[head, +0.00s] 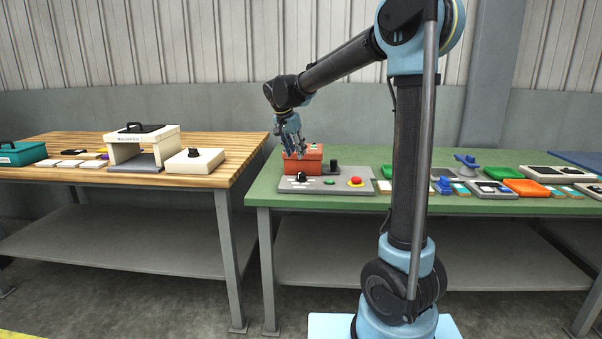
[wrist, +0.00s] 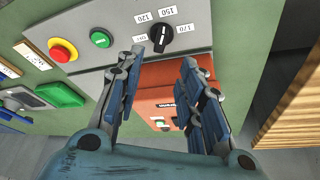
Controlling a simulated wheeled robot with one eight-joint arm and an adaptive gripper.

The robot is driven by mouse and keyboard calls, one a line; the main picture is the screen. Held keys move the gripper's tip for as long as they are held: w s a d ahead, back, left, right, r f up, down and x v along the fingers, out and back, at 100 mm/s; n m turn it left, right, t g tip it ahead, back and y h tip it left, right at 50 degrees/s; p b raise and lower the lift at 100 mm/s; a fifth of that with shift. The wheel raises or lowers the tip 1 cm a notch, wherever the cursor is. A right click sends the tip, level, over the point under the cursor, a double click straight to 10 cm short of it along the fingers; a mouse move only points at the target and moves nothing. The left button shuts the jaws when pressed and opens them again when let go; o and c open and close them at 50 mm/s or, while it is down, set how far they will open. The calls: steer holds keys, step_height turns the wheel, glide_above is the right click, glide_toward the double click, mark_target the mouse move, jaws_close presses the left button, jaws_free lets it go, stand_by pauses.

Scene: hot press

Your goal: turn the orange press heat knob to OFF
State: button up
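The orange press (head: 291,170) stands at the left end of the green bench, behind a grey control panel (head: 325,188). The panel's black heat knob (wrist: 161,37) shows near the top of the wrist view, ringed by marks including 120, 150 and 170; a partly blurred label sits at its left. Its pale pointer line seems to face roughly 150. The knob also shows at the panel's left in the head view (head: 301,176). My gripper (wrist: 160,65) is open and empty. Its two fingers are apart, with the orange press body (wrist: 160,85) behind the gap. I see no finger touching the knob.
On the panel are a green button (wrist: 101,39) and a red stop button (wrist: 62,50) on a yellow base. Trays and small parts, including an orange tray (head: 526,188), lie to the right. A wooden bench (head: 235,150) with a cream press stands at the left.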

mark_target(302, 172)
steer(key=x, duration=1)
steer(key=shift+w+f, duration=0.1)
steer(key=shift+f, duration=0.1)
steer(key=c, duration=0.8)
